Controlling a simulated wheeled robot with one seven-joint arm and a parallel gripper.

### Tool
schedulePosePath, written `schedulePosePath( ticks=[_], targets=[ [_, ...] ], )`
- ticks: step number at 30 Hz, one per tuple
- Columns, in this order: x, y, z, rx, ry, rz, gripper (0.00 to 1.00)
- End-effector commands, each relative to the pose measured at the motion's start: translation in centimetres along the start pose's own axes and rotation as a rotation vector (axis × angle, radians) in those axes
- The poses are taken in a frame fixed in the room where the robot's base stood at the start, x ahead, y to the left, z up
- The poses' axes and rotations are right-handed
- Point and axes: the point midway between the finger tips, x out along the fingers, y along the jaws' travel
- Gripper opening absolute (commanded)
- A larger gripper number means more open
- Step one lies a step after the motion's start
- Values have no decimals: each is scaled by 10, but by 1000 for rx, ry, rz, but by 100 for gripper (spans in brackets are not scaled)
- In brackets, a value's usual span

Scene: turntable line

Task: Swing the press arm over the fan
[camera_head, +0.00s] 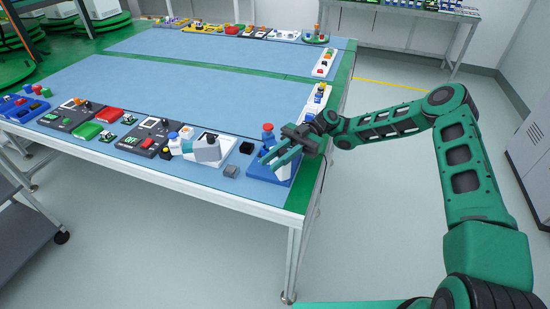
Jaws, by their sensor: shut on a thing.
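My gripper (272,158) is at the right front corner of the near table, low over a blue-based press (258,172). Its fingers point left and down and are shut on what appears to be the press arm, which they mostly hide. A blue post with a red top (268,128) stands just behind the fingers. A white part (284,172) shows below my gripper on the blue base. I cannot tell whether it is the fan, or how far the press arm lies over it.
Left of the press are a grey block (231,171), a small black block (247,147) and a white and grey device (208,148). Dark panels, red and green trays (110,115) line the front edge. The blue mat's middle (190,90) is clear.

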Motion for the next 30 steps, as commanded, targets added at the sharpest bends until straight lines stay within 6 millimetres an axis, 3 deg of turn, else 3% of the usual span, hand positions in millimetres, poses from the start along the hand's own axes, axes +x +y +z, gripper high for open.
schedulePosePath(
  ticks=[9,10,12,23,30],
  targets=[
    [-4,5,0,1,-5,16,0],
    [-4,5,0,1,-5,16,27],
    [-3,5,0,1,-5,14,39],
    [-4,3,0,-1,-2,7,39],
    [-33,4,1,-3,0,12,39]
  ],
)
